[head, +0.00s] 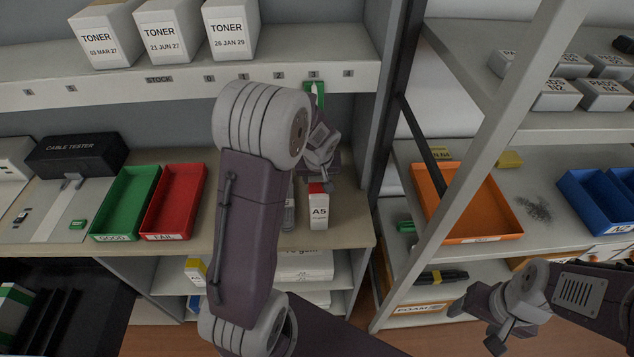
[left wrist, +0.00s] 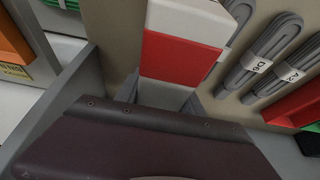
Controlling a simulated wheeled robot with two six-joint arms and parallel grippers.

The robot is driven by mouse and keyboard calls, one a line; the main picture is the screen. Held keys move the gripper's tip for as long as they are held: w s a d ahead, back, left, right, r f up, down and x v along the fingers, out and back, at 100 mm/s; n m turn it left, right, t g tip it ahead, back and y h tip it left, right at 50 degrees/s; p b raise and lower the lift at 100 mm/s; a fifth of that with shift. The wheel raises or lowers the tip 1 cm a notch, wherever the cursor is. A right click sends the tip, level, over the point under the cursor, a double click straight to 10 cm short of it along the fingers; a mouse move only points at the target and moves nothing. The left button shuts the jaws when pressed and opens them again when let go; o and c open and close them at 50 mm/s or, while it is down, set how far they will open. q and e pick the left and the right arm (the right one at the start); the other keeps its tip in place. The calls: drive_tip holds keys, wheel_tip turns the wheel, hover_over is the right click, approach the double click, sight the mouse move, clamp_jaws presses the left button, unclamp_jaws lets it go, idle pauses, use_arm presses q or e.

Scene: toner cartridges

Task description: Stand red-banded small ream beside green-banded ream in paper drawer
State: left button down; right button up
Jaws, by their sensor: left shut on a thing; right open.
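The red-banded small ream (head: 319,208), white with "A5" on its face, stands upright on or just above the middle shelf. My left gripper (head: 319,178) is shut on its top from above, partly hidden by my own arm. In the left wrist view the ream's white and red surface (left wrist: 180,52) fills the upper middle. A white block with a green band (head: 14,300), likely the green-banded ream, shows at the lower left edge beside a black slotted unit (head: 75,310), which may be the paper drawer. My right gripper (head: 477,326) is open and empty at lower right.
A green tray (head: 125,202) and red tray (head: 175,202) sit left of my arm. A black cable tester (head: 78,156) stands behind. Coiled cables (left wrist: 270,48) lie near the ream. A post (head: 395,110) and an orange tray (head: 465,205) stand to the right.

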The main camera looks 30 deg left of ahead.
use_arm(q)
drive_tip(key=shift+r, duration=0.15)
wheel_tip(320, 180, up, 4)
drive_tip(key=shift+w+r, duration=0.1)
drive_tip(key=s+d+r+b, duration=0.1)
drive_tip(key=s+d+r, duration=0.5)
drive_tip(key=d, duration=0.4)
drive_tip(key=shift+r+b, duration=0.3)
drive_tip(key=shift+b, duration=0.05)
drive_tip(key=shift+f, duration=0.1)
